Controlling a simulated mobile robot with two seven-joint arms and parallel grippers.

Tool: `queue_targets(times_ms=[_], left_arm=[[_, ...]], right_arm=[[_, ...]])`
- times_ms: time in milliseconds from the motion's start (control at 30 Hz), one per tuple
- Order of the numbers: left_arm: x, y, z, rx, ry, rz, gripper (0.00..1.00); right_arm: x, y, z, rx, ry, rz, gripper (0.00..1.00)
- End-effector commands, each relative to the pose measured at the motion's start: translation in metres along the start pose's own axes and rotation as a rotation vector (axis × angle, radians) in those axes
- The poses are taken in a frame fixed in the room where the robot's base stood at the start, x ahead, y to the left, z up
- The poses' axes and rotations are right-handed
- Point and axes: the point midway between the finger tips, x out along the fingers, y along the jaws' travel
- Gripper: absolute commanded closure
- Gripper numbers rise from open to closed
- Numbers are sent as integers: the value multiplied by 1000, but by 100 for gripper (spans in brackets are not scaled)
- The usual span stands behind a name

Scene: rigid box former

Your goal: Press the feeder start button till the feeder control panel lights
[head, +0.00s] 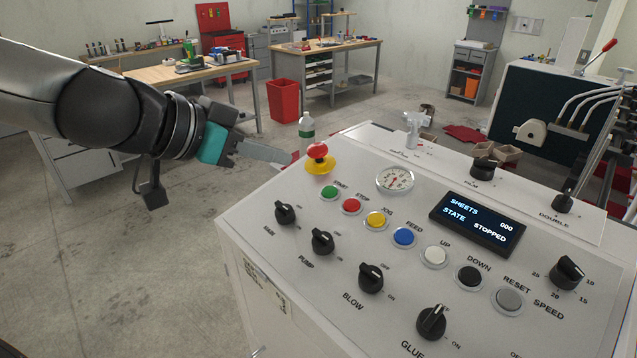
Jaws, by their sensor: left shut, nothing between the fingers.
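The feeder control panel (300,247) is a pale sloped console in the head view. Its green start button (329,192) is at the upper left of a row of coloured buttons, under the label START. The dark display (478,224) is lit and reads SHEETS 000, STATE STOPPED. My left gripper (284,158) is shut and empty, beyond the panel's far left edge. It is up and left of the start button, apart from it, near the emergency stop. My right gripper is not seen.
A red mushroom emergency stop (317,151) on a yellow base stands between my left gripper and the start button. Black rotary knobs (323,242) stick up from the panel below the buttons. Floor left of the console is clear.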

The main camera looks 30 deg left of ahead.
Motion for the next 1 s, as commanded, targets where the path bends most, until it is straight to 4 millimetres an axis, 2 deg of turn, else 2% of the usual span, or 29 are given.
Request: queue_targets(times_ms=[300,1000], left_arm=[[31,0,2,-1,-3,2,100],[92,0,2,-2,-1,-1,100]], right_arm=[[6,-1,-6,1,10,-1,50],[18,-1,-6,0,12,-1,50]])
